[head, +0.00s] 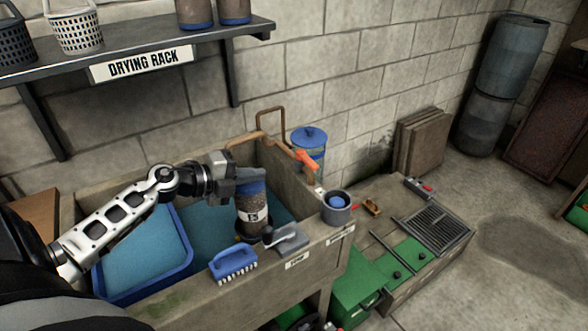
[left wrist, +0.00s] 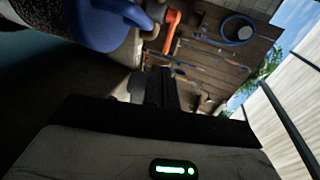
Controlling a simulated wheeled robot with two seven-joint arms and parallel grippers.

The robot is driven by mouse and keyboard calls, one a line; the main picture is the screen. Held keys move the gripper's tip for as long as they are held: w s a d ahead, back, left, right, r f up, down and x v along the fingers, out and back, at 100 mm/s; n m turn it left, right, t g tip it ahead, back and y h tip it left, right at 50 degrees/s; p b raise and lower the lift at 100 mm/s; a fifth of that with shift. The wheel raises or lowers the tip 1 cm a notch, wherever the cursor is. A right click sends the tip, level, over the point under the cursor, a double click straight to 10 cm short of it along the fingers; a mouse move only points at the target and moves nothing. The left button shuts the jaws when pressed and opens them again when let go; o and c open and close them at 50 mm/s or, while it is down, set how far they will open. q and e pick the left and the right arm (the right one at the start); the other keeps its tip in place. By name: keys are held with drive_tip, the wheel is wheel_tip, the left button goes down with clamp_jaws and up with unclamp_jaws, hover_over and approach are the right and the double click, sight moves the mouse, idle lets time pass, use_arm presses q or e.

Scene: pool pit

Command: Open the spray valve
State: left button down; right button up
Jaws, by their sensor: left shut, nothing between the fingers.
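An orange lever (head: 307,160), which looks like the spray valve's handle, sits by a copper pipe (head: 270,110) at the sink's back right corner. In the left wrist view an orange handle-like part (left wrist: 171,30) shows beyond my fingers, partly cut by a blurred blue thing (left wrist: 100,28). My left gripper (head: 258,175) is shut and empty, left of the orange lever and apart from it, above a labelled canister (head: 252,207) with a blue band. Its dark fingers also show in the left wrist view (left wrist: 162,88). My right gripper is not in view.
The sink (head: 318,235) holds a blue tub (head: 185,237). A blue-lidded bin (head: 309,137) stands behind. The drying rack shelf (head: 130,38) hangs above left.

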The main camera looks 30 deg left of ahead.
use_arm(q)
approach(309, 164)
drive_tip(key=f+x, duration=0.1)
drive_tip(key=x, duration=0.4)
drive_tip(key=shift+w+d+f, duration=0.1)
drive_tip(key=shift+w+d, duration=0.1)
drive_tip(key=shift+w, duration=0.5)
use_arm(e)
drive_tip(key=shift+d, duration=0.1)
use_arm(q)
drive_tip(key=shift+p, duration=0.3)
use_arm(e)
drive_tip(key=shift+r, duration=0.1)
use_arm(q)
drive_tip(key=shift+w+d+p, duration=0.3)
drive_tip(key=shift+w+p, duration=0.05)
drive_tip(key=shift+p, duration=0.2)
drive_tip(key=shift+d, duration=0.15)
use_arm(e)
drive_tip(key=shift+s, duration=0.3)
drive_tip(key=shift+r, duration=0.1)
